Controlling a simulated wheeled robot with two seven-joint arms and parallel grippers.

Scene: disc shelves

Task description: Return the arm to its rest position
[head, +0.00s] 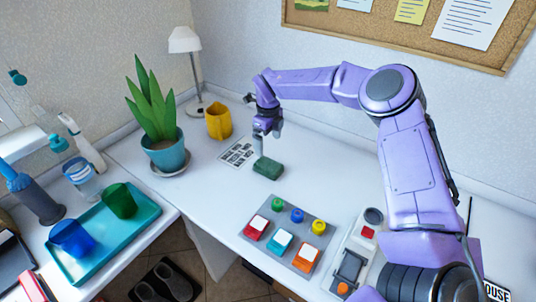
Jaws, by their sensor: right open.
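My right arm (415,160) comes in from the right in the head view and reaches left across the white table. Its purple links are raised above the tabletop. My right gripper (262,150) points down, open, just above or beside a green block (268,168) that lies on the table. Whether the fingers touch the block cannot be told. My left gripper is not in view.
A grey panel (262,237) with coloured buttons and a device (350,266) stand in front. A yellow mug (218,121), potted plant (165,155) and lamp (185,40) stand left. A teal tray (138,235) holds cups. The table's back middle is clear.

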